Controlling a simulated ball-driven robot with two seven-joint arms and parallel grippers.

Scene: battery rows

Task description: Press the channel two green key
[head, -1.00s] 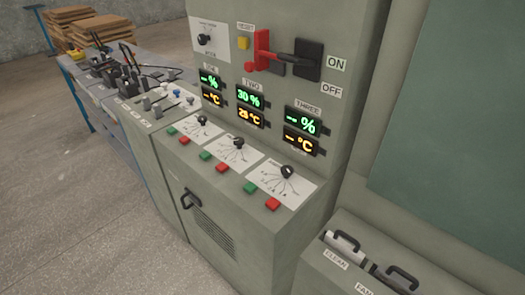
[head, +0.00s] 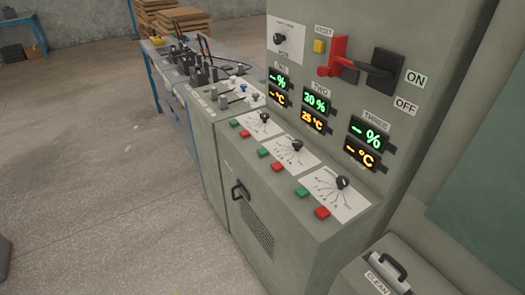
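The channel two green key (head: 264,153) sits on the sloped front ledge of the grey-green control cabinet (head: 310,235), left of the channel two red key (head: 277,167). Both lie below the white dial plate with the channel two black knob (head: 297,145). Above, the display labelled TWO (head: 315,102) shows a green percent number and an orange temperature, with digits small and hard to read. Displays ONE (head: 279,78) and THREE (head: 370,136) show dashes. Neither of my grippers is in view, and nothing covers the key.
Channel one keys (head: 239,128) lie to the left and channel three keys (head: 312,201) to the right. A red and black lever (head: 372,70) juts out above. A tool bench (head: 185,65) stands beyond. Open floor (head: 100,180) lies left of the cabinet. A dark shape (head: 4,257) is cut off at the left edge.

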